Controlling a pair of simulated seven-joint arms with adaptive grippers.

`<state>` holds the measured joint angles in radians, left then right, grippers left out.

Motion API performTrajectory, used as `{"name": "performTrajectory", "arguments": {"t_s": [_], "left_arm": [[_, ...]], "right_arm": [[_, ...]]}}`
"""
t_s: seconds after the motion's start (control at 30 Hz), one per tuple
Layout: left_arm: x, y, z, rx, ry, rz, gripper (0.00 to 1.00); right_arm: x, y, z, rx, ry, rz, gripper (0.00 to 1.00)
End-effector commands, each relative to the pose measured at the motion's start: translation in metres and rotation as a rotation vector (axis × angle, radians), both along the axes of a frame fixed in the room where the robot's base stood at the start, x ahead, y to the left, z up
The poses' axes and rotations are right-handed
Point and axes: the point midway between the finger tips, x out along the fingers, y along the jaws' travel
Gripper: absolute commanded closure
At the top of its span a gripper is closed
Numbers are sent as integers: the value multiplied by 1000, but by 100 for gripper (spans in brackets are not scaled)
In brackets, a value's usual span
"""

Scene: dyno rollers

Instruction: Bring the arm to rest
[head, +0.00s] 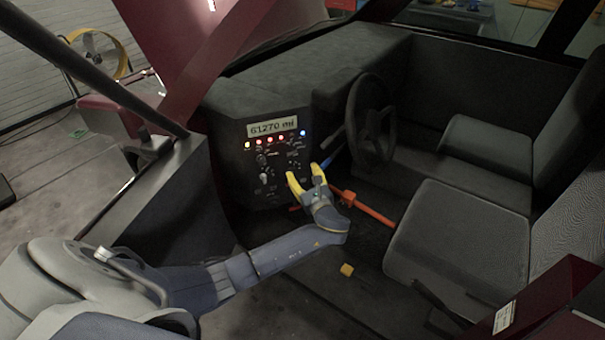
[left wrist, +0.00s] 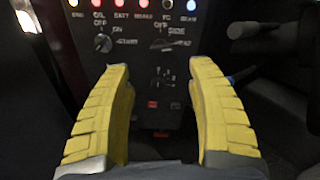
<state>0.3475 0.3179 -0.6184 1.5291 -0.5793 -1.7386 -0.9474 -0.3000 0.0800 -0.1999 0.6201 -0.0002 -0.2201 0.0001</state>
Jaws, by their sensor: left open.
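My left gripper (head: 306,180) has yellow fingers and is in front of the lower part of the dashboard panel in the head view. Its fingers are apart and nothing is between them. In the left wrist view, the two yellow fingers (left wrist: 162,105) frame the lower panel, with a gap between them. The control panel (head: 278,150) has a lit display reading 61270 and a row of lit lamps. Knobs and switches show below the lamps, and a knob (left wrist: 103,43) sits above the left finger in the wrist view. My right gripper is not in view.
A steering wheel (head: 371,120) stands right of the panel. An orange-red bar (head: 372,210) lies behind and right of the gripper. A seat (head: 455,245) fills the right side. A small yellow piece (head: 347,270) is low on the dark floor. A dark door (head: 160,205) stands at left.

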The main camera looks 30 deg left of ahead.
Motion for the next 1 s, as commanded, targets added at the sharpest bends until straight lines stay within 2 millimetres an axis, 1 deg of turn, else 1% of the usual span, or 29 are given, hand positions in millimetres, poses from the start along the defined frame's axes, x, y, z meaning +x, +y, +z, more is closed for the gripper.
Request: {"name": "performTrajectory", "arguments": {"t_s": [0.27,0.37,0.43,0.47,0.5,0.57,0.6,0.67,0.7,0.77,0.8,0.87,0.9,0.97,1.0], "left_arm": [[0,0,-3,-4,2,-1,42],[-2,1,-20,-38,15,-8,42],[-4,2,-44,-88,31,-18,42],[-6,2,-58,-117,40,-22,42],[-10,2,-79,-162,53,-28,42],[-18,3,-115,-241,73,-32,42],[-25,3,-139,-298,85,-33,42],[-37,2,-177,-389,102,-29,42],[-47,1,-201,-447,112,-23,42],[-63,-1,-236,-537,124,-8,42],[-75,-3,-259,-597,131,5,42],[-95,-6,-292,-687,140,29,42],[-109,-8,-314,-748,143,50,42],[-132,-12,-345,-837,145,85,42],[-148,-15,-365,-894,146,112,42]], "right_arm": [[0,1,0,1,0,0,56],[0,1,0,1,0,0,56],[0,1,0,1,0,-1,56],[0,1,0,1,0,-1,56],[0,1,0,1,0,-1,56],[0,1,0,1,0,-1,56],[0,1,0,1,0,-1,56],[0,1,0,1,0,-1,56],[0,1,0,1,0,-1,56],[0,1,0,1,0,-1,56],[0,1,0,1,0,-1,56],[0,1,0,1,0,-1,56],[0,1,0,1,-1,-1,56],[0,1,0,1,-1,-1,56],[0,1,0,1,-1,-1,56]]}}
